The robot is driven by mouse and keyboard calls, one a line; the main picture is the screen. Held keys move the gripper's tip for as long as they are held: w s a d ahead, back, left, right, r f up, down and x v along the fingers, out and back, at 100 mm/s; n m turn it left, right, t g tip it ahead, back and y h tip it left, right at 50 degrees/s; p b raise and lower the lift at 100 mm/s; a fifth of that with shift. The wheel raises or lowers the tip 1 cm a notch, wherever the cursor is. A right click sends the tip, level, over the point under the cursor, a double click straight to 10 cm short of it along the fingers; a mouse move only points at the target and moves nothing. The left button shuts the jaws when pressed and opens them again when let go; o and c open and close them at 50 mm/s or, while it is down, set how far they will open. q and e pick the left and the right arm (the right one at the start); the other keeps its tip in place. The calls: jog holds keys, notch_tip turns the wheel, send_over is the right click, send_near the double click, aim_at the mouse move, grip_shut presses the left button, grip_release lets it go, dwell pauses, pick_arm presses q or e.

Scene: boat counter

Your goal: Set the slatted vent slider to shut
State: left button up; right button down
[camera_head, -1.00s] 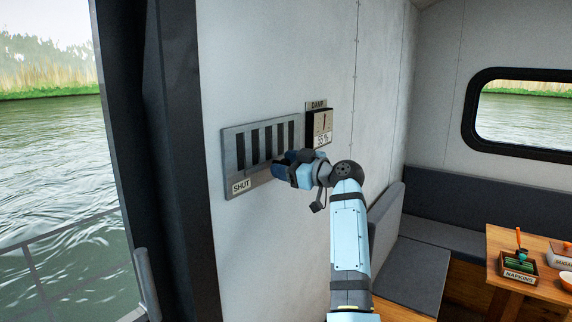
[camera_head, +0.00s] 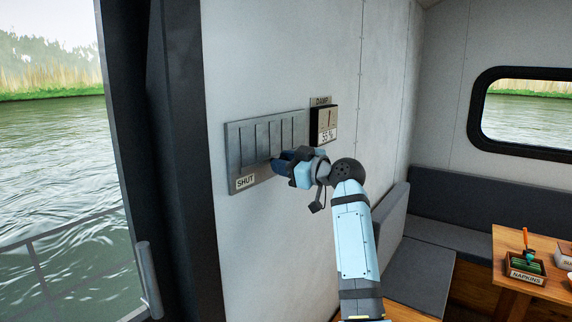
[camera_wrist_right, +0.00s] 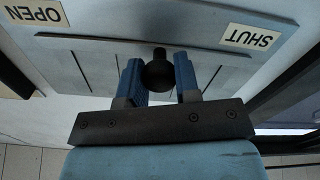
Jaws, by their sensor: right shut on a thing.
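The slatted vent (camera_head: 235,160) is a grey metal plate on the pale wall, with a SHUT label (camera_head: 245,182) at its lower left. Its upright slots look grey and covered, with only thin dark lines. My right gripper (camera_head: 279,163) is at the plate's lower edge, right of the SHUT label. In the right wrist view, seen upside down, its blue fingers are shut on the black slider knob (camera_wrist_right: 158,71), between the OPEN label (camera_wrist_right: 38,13) and the SHUT label. The knob is hidden by the fingers in the head view. My left gripper is out of view.
A damp gauge (camera_head: 325,124) hangs on the wall just above and right of my right gripper. A dark door frame (camera_head: 180,150) stands left of the vent. A table (camera_head: 507,286) with a napkin holder (camera_head: 526,268) is at the lower right, beside grey bench seats.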

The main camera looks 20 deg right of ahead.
jog(key=c, duration=1)
grip_release()
jog(key=shift+s+a+f, duration=0.1)
jog(key=shift+a, duration=0.05)
jog(key=shift+o, duration=0.9)
jog(key=shift+s+a, duration=0.1)
jog(key=b+v, duration=0.2)
jog(key=v, duration=1.1)
jog(key=shift+s+d, duration=0.25)
jog(key=shift+d, duration=0.05)
